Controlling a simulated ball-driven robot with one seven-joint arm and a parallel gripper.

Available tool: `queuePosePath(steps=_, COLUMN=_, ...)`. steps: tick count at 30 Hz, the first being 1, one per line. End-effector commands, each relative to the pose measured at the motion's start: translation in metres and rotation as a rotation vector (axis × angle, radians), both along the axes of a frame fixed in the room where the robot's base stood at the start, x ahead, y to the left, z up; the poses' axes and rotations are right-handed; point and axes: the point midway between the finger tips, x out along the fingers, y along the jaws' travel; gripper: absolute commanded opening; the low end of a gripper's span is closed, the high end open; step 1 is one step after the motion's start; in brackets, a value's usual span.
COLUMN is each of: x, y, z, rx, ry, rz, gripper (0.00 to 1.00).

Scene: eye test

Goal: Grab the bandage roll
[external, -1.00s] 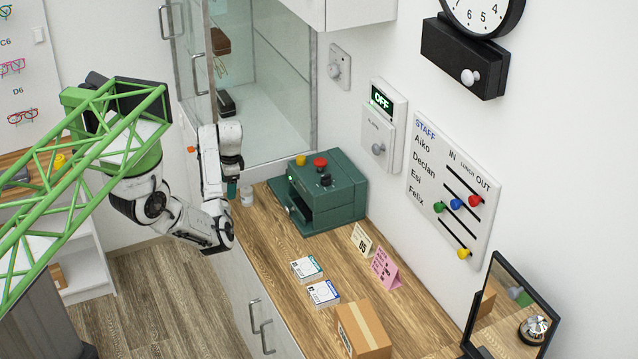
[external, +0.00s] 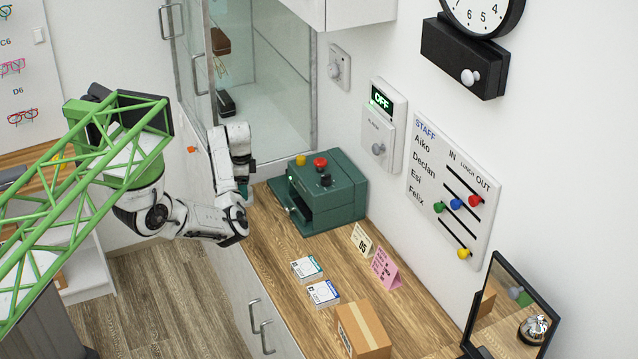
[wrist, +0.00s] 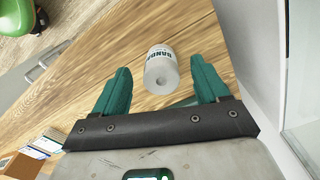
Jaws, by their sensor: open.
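The bandage roll (wrist: 161,72) is a white cylinder with dark lettering, resting on the wooden counter (wrist: 215,40). In the wrist view it sits between and slightly beyond the tips of my gripper's teal fingers (wrist: 160,80). The fingers are apart, one on each side of the roll, with a visible gap on both sides. In the external view my gripper (external: 243,191) hangs down at the counter's far left end, beside the green machine. The arm mostly hides the fingers there, and I cannot make out the roll.
The green machine (external: 335,195) with red and yellow knobs stands close to the right of my gripper. Farther along are two small white boxes (external: 307,268), folded cards (external: 385,268) and a cardboard box (external: 363,330). A glass cabinet (external: 265,115) stands behind.

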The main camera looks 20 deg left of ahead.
Motion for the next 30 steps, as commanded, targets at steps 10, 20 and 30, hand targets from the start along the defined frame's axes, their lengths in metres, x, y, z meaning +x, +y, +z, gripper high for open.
queuePosePath(steps=10, x=0.001, y=-0.004, z=-0.042, rx=-0.001, ry=0.001, rz=-0.001, gripper=0.74)
queuePosePath(steps=20, x=0.001, y=-0.003, z=-0.043, rx=-0.001, ry=0.000, rz=-0.001, gripper=0.66)
queuePosePath(steps=30, x=0.001, y=-0.003, z=-0.043, rx=-0.001, ry=0.000, rz=0.000, gripper=0.33)
